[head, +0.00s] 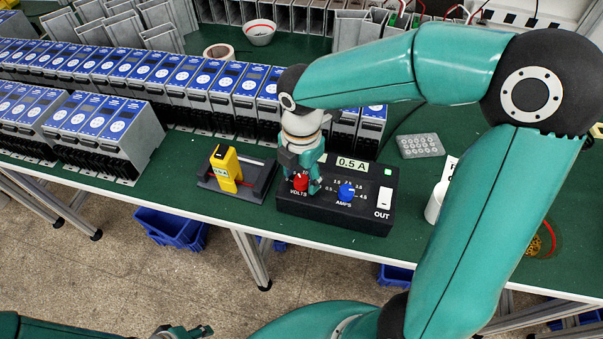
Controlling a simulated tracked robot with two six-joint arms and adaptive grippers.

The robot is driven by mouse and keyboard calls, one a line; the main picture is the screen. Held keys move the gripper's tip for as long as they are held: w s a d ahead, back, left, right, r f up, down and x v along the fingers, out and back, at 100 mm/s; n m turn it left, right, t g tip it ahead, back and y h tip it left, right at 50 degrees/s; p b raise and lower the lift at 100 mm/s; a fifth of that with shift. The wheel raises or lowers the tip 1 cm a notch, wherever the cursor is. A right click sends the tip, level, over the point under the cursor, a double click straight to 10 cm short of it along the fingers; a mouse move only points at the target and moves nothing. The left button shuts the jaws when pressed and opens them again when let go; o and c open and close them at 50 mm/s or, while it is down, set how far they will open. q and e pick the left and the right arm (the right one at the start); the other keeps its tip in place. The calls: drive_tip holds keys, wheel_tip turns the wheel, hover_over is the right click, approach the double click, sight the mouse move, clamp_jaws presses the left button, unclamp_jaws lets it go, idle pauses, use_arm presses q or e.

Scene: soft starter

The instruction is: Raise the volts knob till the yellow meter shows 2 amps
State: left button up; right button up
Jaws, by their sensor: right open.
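The black power box (360,217) sits on the green table and its display (352,164) reads 0.5 A. Its red volts knob (300,182) is at the left of the panel, and the blue amps knob (346,191) is to its right. The yellow meter (226,168) stands in a dark holder left of the box; its small screen is too small to read surely. My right gripper (303,180) points down at the volts knob with its fingers open around it; contact is unclear. My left gripper (183,331) is low at the bottom edge, partly cut off.
Rows of blue-topped starter units (110,125) stand behind and left of the meter. A grey keypad (420,145) and a white roll (435,203) lie right of the box, near my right arm. The table front left of the meter holder is clear.

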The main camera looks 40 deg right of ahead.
clamp_jaws()
idle(0.4)
drive_tip(key=shift+m, duration=0.5)
drive_tip(key=m+b, duration=0.1)
drive_tip(key=m, duration=0.3)
drive_tip(key=shift+f+m, duration=0.1)
drive_tip(key=shift+m, duration=0.2)
drive_tip(key=m+b, duration=0.2)
drive_tip(key=m, duration=0.4)
drive_tip(key=m+b, duration=0.1)
drive_tip(key=m, duration=0.5)
drive_tip(key=shift+m, duration=0.4)
drive_tip(key=m+b, duration=0.1)
drive_tip(key=m, duration=0.4)
drive_tip(key=shift+m, duration=0.3)
